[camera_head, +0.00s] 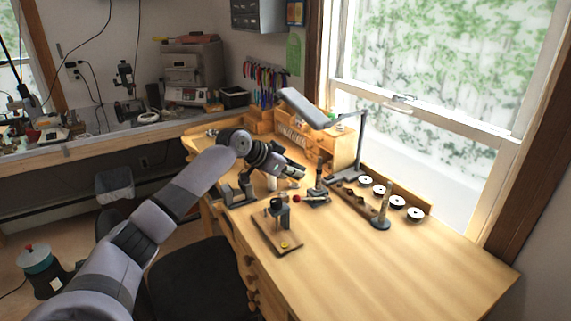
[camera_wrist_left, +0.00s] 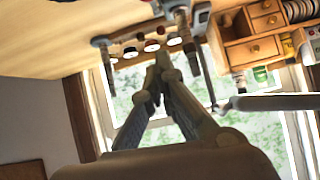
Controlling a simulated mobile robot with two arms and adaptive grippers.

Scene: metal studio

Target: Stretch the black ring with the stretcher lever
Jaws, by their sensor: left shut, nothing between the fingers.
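My left gripper (camera_head: 302,176) reaches over the left part of the bench, above its top. It is shut and empty; its fingertips meet in the left wrist view (camera_wrist_left: 163,62). A dark stand with an upright post (camera_head: 319,177) is just right of the gripper, apart from it as far as I can tell. A lever with a red knob (camera_head: 296,199) extends left from its base; this looks like the stretcher. I cannot make out the black ring for certain; it is too small or hidden. My right gripper is not in view.
A wooden board (camera_head: 268,237) with a dark block and a small yellow piece lies in front. A ring mandrel (camera_head: 384,205) stands to the right, before a rack with several white discs (camera_head: 396,201). A lamp (camera_head: 305,108) overhangs the back. The bench's right front (camera_head: 400,275) is clear.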

